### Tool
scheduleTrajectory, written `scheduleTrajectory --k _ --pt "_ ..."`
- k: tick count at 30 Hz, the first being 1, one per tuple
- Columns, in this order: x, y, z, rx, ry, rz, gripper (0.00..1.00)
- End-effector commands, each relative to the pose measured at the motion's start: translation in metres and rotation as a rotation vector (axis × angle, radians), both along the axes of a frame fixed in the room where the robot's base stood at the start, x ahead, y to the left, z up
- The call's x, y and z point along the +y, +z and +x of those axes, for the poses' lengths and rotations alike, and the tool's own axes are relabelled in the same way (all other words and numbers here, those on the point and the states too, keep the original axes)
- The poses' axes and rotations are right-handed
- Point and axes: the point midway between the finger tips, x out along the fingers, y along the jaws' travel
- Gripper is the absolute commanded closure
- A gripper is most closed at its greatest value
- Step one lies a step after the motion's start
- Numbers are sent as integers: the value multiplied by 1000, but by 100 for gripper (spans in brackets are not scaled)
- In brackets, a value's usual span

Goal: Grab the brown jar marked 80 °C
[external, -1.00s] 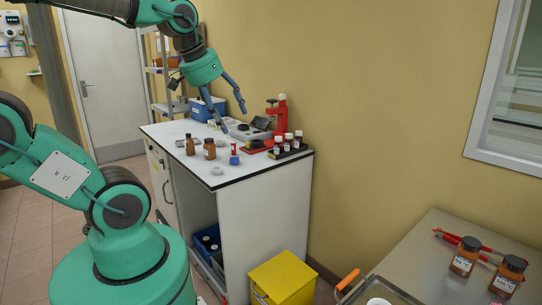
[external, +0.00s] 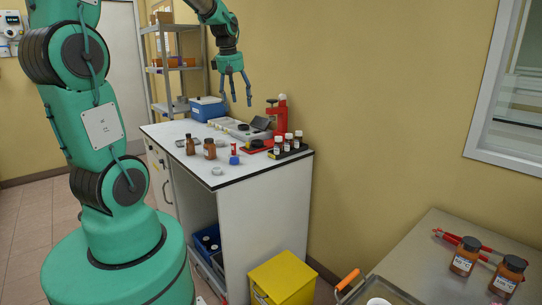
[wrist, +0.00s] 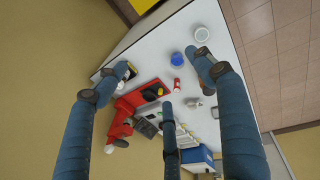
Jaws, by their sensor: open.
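Two brown jars with white labels and dark lids stand on the metal table at the lower right of the external view: a left one (external: 465,257) and a right one (external: 508,276). Two smaller brown bottles, one (external: 190,146) and another (external: 209,149), stand on the white bench. The label text is too small to read, so I cannot tell which is marked 80 °C. My gripper (external: 236,99) is open and empty above the back of the white bench, fingers pointing down. In the wrist view its blue fingers (wrist: 160,78) are spread over the bench, with no jar between them.
A red device (external: 281,118), a rack of dark vials (external: 288,147) and a blue-based item (external: 234,160) crowd the bench (external: 243,176). A blue box (external: 208,108) sits behind. A yellow bin (external: 283,277) stands between bench and metal table. Red tools lie behind the right jars.

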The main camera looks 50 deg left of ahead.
Motion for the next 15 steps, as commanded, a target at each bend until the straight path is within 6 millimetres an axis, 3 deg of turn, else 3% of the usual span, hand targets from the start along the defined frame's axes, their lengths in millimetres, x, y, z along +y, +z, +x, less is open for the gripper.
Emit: scheduleTrajectory --k 6,15 --pt "70 -28 19 30 319 -65 31" --pt "168 -82 25 64 762 -140 31"
